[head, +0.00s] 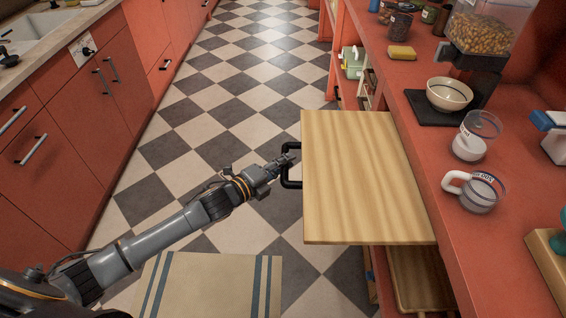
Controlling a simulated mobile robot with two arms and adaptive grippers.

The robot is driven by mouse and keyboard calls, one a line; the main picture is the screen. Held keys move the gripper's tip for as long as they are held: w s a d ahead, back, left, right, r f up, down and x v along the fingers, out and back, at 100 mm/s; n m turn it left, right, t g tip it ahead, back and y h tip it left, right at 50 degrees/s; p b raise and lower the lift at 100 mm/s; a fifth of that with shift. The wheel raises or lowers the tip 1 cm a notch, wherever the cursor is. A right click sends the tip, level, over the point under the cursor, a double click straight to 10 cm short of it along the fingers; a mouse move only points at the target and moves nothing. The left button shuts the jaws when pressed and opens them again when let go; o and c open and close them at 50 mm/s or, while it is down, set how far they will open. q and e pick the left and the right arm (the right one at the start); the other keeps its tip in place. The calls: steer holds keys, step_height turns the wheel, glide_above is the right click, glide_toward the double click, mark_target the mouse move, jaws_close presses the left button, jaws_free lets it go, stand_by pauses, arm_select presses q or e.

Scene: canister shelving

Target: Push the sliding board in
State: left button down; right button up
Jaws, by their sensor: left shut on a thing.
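The sliding board (362,178) is a light wooden panel that sticks out from under the red counter on the right, over the aisle. A black handle (286,181) is on its left edge. My left gripper (292,160) reaches in from the left and is at the handle, shut on its upper part; the fingers are small and partly merge with the handle. My right gripper is not in the head view.
The red counter (422,125) holds a bowl (449,95), a glass jar (477,134), a white-handled mug (478,192) and a cereal dispenser. Below the board is a wooden tray (418,275). A striped mat (210,285) lies on the checkered floor. The aisle ahead is clear.

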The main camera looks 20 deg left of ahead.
mark_target(382, 163)
arm_select(q)
steer(key=w+d, duration=0.1)
steer(key=d, duration=0.3)
steer(key=w+d, duration=0.1)
steer(key=d, duration=0.3)
steer(key=w+d+b, duration=0.1)
steer(key=d, duration=0.3)
steer(key=shift+w+d, duration=0.25)
steer(key=shift+d, duration=0.05)
steer(key=w+d+b, duration=0.1)
steer(key=d, duration=0.3)
steer(key=w+d+b, duration=0.1)
steer(key=d, duration=0.3)
steer(key=w+d+b, duration=0.1)
steer(key=d, duration=0.3)
steer(key=shift+w+d+r, duration=0.1)
steer(key=shift+w+d, duration=0.05)
steer(key=shift+w, duration=0.15)
steer(key=c, duration=1.2)
jaws_free()
steer(key=v, duration=1.2)
